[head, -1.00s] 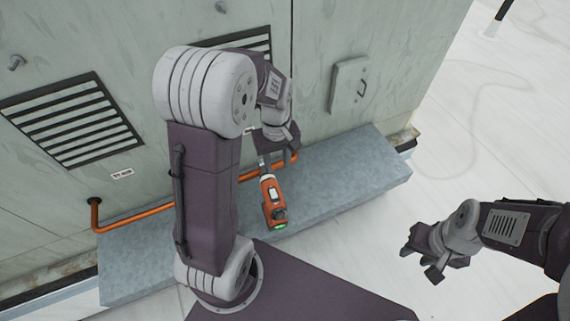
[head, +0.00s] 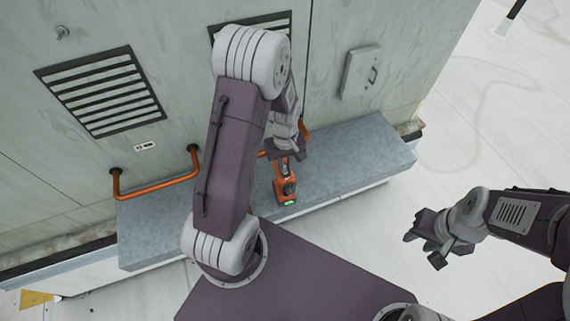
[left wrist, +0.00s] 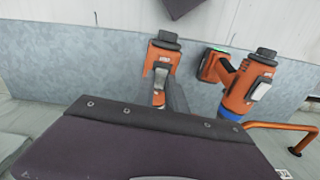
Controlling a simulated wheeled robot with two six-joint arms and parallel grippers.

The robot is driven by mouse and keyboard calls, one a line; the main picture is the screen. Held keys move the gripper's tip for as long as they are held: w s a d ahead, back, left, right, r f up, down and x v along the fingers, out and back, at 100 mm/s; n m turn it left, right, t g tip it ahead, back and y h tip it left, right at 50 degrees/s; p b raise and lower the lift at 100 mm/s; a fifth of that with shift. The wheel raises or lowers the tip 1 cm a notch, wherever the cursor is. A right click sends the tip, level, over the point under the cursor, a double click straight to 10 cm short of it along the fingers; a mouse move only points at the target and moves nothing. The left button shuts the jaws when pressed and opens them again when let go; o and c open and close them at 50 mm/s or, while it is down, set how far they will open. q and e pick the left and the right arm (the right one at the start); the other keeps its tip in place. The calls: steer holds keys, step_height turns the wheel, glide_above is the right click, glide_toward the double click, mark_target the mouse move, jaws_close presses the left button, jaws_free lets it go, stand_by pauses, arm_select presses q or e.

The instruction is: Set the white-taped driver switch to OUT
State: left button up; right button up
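Two orange drivers show in the left wrist view. The left driver (left wrist: 164,58) has a black end, a pale label and a grey-white part below it. The right driver (left wrist: 238,92) has a pale switch (left wrist: 260,91), a blue collar and a green light. I cannot tell white tape on either. In the head view one orange driver (head: 285,184) with a green light shows on the grey ledge; my arm may hide the other. My left gripper (head: 287,150) is just above and behind it, its fingers mostly hidden. My right gripper (head: 430,242) is open and empty, far from the drivers.
The ledge (head: 360,150) runs along the metal wall. Orange rails (head: 155,186) stand out from the wall beside my left arm. A louvred vent (head: 102,92) and a small hatch (head: 361,72) are on the wall.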

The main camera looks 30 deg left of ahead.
arm_select(q)
steer(key=shift+w+f, duration=0.15)
steer(key=shift+w, duration=0.1)
jaws_close()
steer(key=b, duration=0.1)
steer(key=f+b, duration=0.1)
steer(key=b, duration=0.1)
steer(key=shift+w+d+y, duration=0.2)
steer(key=shift+d+y, duration=0.05)
steer(key=shift+y, duration=0.05)
steer(key=t+b, duration=0.1)
steer(key=b, duration=0.1)
steer(key=y+b, duration=0.1)
steer(key=b, duration=0.2)
steer(key=shift+s+t, duration=0.35)
steer(key=shift+t, duration=0.05)
steer(key=shift+d+r+b, duration=0.1)
steer(key=shift+r+b, duration=0.1)
steer(key=shift+b, duration=0.4)
steer(key=shift+r, duration=0.3)
steer(key=shift+w, duration=0.1)
steer(key=o, duration=0.8)
jaws_free()
